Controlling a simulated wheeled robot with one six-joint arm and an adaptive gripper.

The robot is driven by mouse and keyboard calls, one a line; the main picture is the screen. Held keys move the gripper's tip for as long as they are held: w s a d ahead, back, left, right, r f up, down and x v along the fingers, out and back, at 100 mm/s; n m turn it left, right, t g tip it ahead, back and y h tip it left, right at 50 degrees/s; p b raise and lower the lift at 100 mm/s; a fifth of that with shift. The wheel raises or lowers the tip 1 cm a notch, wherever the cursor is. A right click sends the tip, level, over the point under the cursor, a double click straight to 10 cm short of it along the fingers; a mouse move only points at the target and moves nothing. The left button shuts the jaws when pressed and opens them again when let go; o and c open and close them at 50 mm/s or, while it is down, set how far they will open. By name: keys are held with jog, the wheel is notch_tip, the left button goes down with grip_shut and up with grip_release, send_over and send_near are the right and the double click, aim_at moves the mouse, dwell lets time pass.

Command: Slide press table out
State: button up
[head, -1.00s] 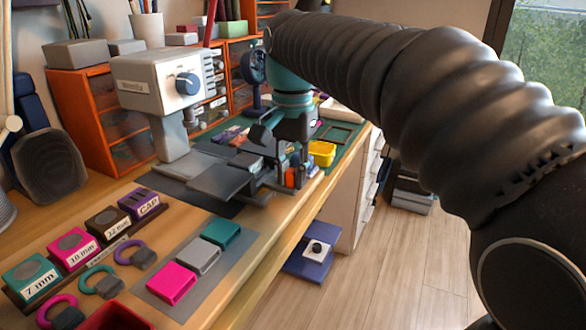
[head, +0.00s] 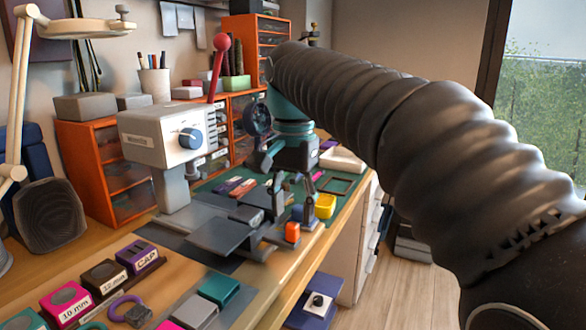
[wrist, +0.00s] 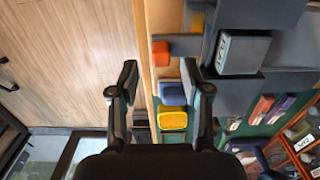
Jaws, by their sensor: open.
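The press (head: 160,137) stands on the bench at left, with a pale head, a blue knob and a red-balled lever. Its grey press table (head: 218,234) is a flat plate at the column's foot. An orange end piece (head: 292,232) sits on a grey bar at its right, near the bench edge; it also shows in the wrist view (wrist: 160,53). My gripper (head: 292,198) is open and empty, pointing down behind the orange piece. In the wrist view its fingertips (wrist: 158,70) lie on either side of the bench edge, just below the orange piece; contact cannot be told.
A blue block (wrist: 172,93) and yellow block (wrist: 172,118) lie close to one finger. A grey block (wrist: 243,55) sits beside the press table. Labelled boxes (head: 138,257) stand at the front left. Orange drawers (head: 115,170) stand behind.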

notch_tip(320, 180, up, 8)
dwell(0.5)
